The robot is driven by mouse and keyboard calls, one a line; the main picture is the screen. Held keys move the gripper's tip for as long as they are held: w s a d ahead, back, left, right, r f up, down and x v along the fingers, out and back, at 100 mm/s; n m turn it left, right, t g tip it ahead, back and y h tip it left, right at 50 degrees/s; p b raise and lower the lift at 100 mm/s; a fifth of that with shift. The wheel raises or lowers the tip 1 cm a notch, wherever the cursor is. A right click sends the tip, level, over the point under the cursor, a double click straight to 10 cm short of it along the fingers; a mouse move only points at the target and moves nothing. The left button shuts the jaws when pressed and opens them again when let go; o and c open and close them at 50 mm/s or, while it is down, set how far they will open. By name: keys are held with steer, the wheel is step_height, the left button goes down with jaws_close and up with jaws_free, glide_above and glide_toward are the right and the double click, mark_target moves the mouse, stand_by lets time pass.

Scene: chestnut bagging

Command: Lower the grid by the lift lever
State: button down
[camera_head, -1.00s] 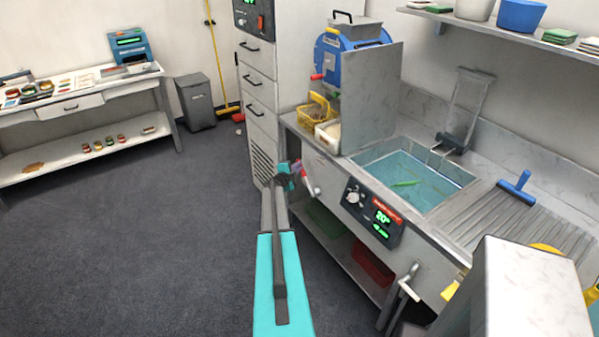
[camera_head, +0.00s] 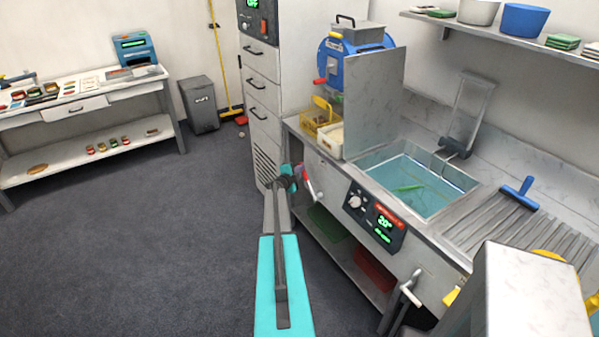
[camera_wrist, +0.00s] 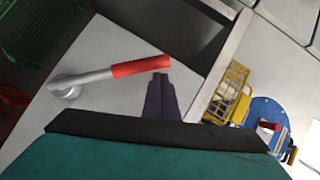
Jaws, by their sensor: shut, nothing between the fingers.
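The lift lever (camera_head: 309,183), with a red grip and a grey arm, is on the front of the sink bench. In the wrist view the lever (camera_wrist: 140,67) runs from a round grey pivot at left up to its red grip. My gripper (camera_head: 291,178) is shut and empty close beside the lever. In the wrist view its dark fingers (camera_wrist: 158,98) sit just below the end of the red grip; I cannot tell whether they touch it. The water basin (camera_head: 374,172) holds blue-green water with a green object in it. I cannot clearly make out the grid.
A control panel (camera_head: 374,217) with green digits is on the bench front, right of the lever. A grey splash plate (camera_head: 373,105) stands left of the basin. A yellow basket (camera_head: 318,122) is behind the lever. The floor (camera_head: 120,240) at left is clear.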

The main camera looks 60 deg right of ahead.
steer(key=r+b+v, duration=0.2)
steer(key=v, duration=1)
steer(key=shift+s+r, duration=0.45)
steer(key=shift+s, duration=0.05)
steer(key=shift+d, duration=0.1)
